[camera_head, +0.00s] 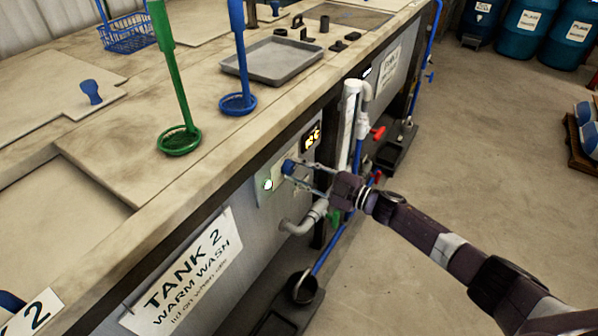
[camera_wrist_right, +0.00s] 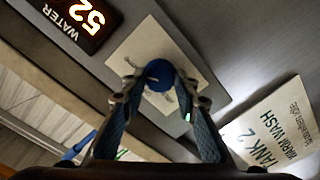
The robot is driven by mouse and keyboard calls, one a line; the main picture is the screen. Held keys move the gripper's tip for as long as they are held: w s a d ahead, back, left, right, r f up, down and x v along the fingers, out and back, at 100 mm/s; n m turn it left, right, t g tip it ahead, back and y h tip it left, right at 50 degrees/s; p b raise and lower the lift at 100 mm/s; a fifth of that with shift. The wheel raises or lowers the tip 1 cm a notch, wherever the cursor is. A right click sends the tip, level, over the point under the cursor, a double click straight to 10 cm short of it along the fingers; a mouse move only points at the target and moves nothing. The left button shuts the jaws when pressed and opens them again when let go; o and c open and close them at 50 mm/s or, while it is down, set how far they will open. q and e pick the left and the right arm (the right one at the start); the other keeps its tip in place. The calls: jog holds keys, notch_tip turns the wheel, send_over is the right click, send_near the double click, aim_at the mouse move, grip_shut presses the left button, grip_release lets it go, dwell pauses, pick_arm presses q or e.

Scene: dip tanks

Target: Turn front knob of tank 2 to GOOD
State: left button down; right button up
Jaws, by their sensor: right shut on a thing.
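The front knob (camera_head: 288,167) is round and blue, on a pale plate on the front wall of tank 2 (camera_head: 250,215). In the right wrist view the blue knob (camera_wrist_right: 160,75) has a pale mark on its face, and its plate (camera_wrist_right: 140,48) carries lettering too small to read. My right gripper (camera_head: 300,177) reaches in from the right, and its fingers are shut on the knob. The right wrist view shows a finger of the gripper (camera_wrist_right: 160,90) on each side of the knob. The knob's exact setting cannot be read. My left gripper is not in view.
A lit display (camera_wrist_right: 85,18) marked WATER reads 52 beside the knob. A TANK 2 WARM WASH sign (camera_head: 185,275) hangs to the left. Pipes (camera_head: 303,218) run below and right of the knob. A grey tray (camera_head: 273,62) and long-handled dippers (camera_head: 180,140) stand on the tank top.

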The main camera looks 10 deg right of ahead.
jog(key=o, duration=1.2)
jog(key=shift+c, duration=0.2)
jog(key=v, duration=1.2)
jog(key=shift+f, duration=0.15)
